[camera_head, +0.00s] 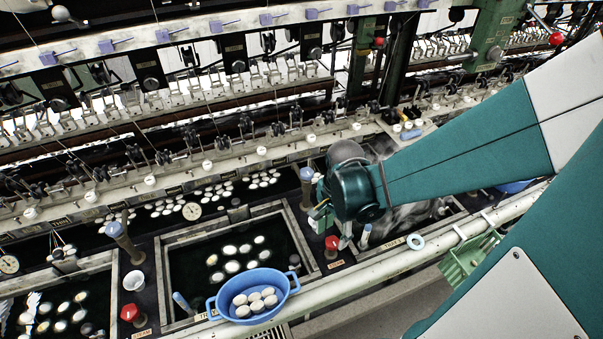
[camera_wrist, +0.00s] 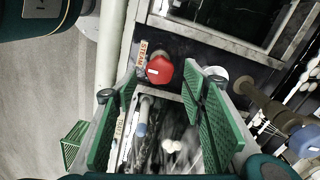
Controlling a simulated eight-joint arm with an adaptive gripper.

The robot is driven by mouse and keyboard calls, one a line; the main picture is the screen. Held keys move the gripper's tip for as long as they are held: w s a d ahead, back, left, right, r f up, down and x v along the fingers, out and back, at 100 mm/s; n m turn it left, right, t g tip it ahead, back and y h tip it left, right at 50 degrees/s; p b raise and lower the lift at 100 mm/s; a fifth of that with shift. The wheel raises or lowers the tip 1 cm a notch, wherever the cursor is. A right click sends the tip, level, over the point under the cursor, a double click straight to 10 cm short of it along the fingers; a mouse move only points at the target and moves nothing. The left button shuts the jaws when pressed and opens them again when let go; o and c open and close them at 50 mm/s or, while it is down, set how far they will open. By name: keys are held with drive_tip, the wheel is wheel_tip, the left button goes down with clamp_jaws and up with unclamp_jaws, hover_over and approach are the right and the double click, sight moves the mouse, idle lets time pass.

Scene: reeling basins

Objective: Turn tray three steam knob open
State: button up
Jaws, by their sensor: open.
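The red steam knob (camera_head: 331,243) stands on the dark ledge beside a STEAM label, at the left of the tray marked TRAY 3. The wrist view shows the same red knob (camera_wrist: 160,69) just beyond and between the fingertips, with no clear contact. My gripper (camera_head: 330,227) hangs over the knob in the head view, partly covering its surroundings. In the wrist view my gripper (camera_wrist: 160,88) is open, its green pads spread wide with nothing held. Tray three's water (camera_wrist: 180,145) looks blurred and steamy; my arm hides much of that tray in the head view.
A blue-ended rod (camera_head: 365,236) stands close to the right of the knob. A blue bowl of cocoons (camera_head: 275,305) sits on the front rim to the left. Another red knob (camera_head: 130,312) is further left.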

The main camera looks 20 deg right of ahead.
sight(333, 241)
drive_tip(key=shift+f+b, duration=0.3)
drive_tip(key=shift+f, duration=1.35)
drive_tip(key=shift+c, duration=0.5)
drive_tip(key=c, duration=0.8)
